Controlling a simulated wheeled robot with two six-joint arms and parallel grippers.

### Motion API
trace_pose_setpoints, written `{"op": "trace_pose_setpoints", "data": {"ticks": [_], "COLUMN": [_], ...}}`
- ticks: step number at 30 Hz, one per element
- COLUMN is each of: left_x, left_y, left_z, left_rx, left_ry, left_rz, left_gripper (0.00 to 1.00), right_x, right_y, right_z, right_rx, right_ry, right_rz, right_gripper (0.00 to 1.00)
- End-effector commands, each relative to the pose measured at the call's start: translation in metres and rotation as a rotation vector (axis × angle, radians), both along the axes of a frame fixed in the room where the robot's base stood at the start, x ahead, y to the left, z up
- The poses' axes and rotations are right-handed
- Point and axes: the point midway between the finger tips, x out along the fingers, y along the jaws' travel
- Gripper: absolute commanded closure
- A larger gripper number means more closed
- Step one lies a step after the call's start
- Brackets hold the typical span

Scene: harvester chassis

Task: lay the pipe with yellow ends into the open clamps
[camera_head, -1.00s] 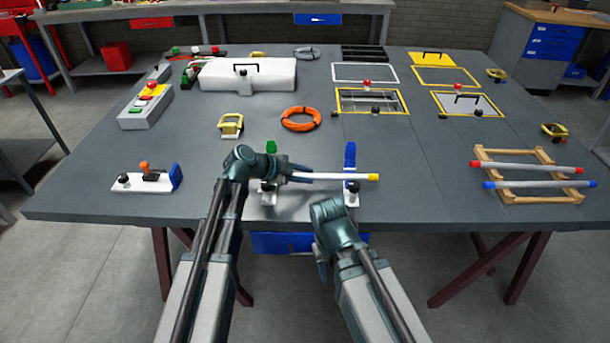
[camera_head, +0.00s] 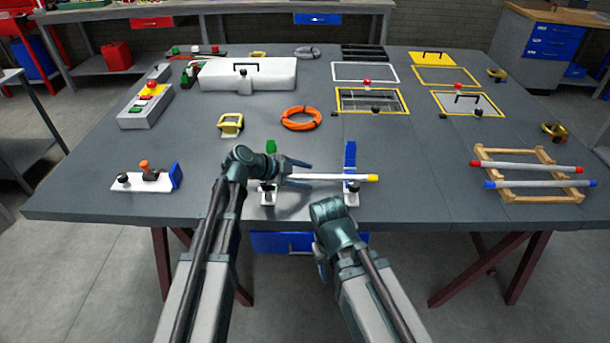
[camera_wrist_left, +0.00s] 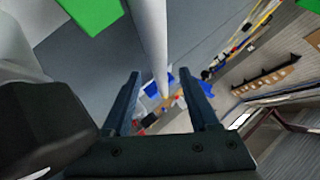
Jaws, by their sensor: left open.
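The white pipe (camera_head: 335,178) lies level across the blue-levered clamp (camera_head: 350,158), its right yellow end sticking out beyond it. Its left end is hidden behind my left arm. The green-levered clamp (camera_head: 271,147) is partly covered by my left gripper (camera_head: 308,173). Both levers stand up. My left gripper is open, its fingers spread at either side of the pipe. In the left wrist view the pipe (camera_wrist_left: 150,35) runs between the two fingers (camera_wrist_left: 160,80). My right gripper (camera_head: 322,262) hangs low at the table's front edge; its fingers are mostly hidden.
A wooden rack (camera_head: 510,158) with a red-ended and a blue-ended pipe lies at the right. An orange ring (camera_head: 301,119) and a yellow clip (camera_head: 231,125) lie behind the clamps. A white switch block (camera_head: 130,181) is at the left.

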Motion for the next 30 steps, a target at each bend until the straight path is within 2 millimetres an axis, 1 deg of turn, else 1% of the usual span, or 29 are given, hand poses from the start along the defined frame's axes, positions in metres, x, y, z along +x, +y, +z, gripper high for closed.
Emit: {"op": "trace_pose_setpoints", "data": {"ticks": [1,5,9,15,18,24,30], "left_x": [-0.003,-0.014,-0.027,-0.043,-0.049,-0.055,-0.056], "left_y": [0.005,0.022,0.044,0.072,0.082,0.093,0.095], "left_z": [0.007,0.024,0.043,0.064,0.071,0.077,0.077], "left_rx": [0.0,-0.001,-0.001,-0.002,-0.002,-0.001,-0.001], "left_ry": [0.001,0.0,0.0,0.0,0.0,-0.001,-0.001], "left_rz": [0.002,0.005,0.005,0.002,0.003,0.002,0.0], "left_gripper": [0.39,0.39,0.39,0.39,0.39,0.39,0.39], "right_x": [0.0,0.0,0.0,0.0,0.0,0.0,0.0], "right_y": [0.0,0.0,0.0,0.0,0.0,0.0,0.0], "right_z": [0.007,0.024,0.042,0.063,0.07,0.077,0.077], "right_rx": [0.0,0.0,0.0,0.0,0.0,0.0,0.0], "right_ry": [0.0,0.0,0.0,0.0,0.0,0.0,0.0], "right_rz": [0.0,0.0,0.0,0.0,0.0,0.0,0.0], "right_gripper": [0.5,0.5,0.5,0.5,0.5,0.5,0.5]}}
